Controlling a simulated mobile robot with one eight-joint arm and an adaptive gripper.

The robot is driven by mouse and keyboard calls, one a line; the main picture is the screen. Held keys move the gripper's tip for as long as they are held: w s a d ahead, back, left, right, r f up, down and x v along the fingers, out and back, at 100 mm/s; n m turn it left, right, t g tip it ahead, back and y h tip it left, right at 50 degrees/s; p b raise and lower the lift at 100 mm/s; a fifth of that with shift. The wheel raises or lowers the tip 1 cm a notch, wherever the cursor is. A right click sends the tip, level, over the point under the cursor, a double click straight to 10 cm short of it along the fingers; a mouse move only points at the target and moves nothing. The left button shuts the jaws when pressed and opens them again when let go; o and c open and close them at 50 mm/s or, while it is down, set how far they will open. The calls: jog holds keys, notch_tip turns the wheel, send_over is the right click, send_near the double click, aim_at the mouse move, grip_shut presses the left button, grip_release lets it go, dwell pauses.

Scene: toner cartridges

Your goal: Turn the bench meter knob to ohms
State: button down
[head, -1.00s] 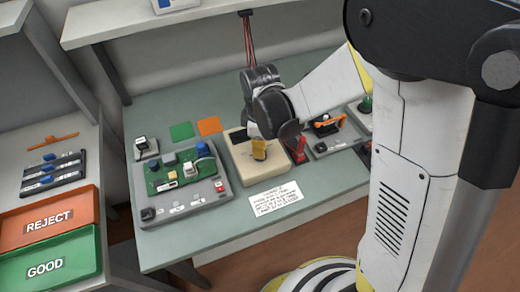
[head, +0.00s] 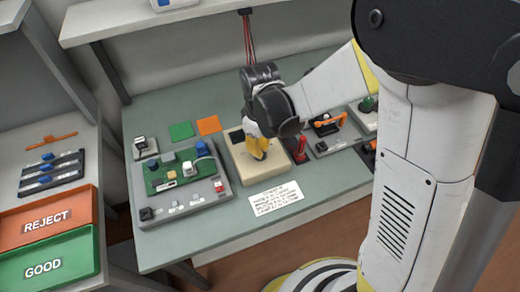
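The bench meter (head: 243,168) is a cream box with a dark display, lying on the grey-green bench. My gripper (head: 258,156), with yellow fingers, points down over the middle of its top face. The fingertips are at or just above the face; I cannot tell whether they touch. The knob is not visible, hidden by the fingers and wrist, so its setting cannot be read. The gap between the fingers is too small to judge.
A grey fixture with a green circuit board (head: 172,175) stands left of the meter. A red item (head: 299,150) stands close on its right. A white note (head: 275,199) lies in front. Reject (head: 85,206) and good (head: 88,244) trays sit at far left.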

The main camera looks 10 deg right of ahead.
jog(key=m, duration=0.4)
jog(key=shift+m+b, duration=0.3)
jog(key=m, duration=1)
jog(key=shift+b, duration=0.35)
jog(key=shift+m, duration=2.2)
jog(key=c, duration=1.5)
grip_release()
jog(key=shift+c, duration=0.2)
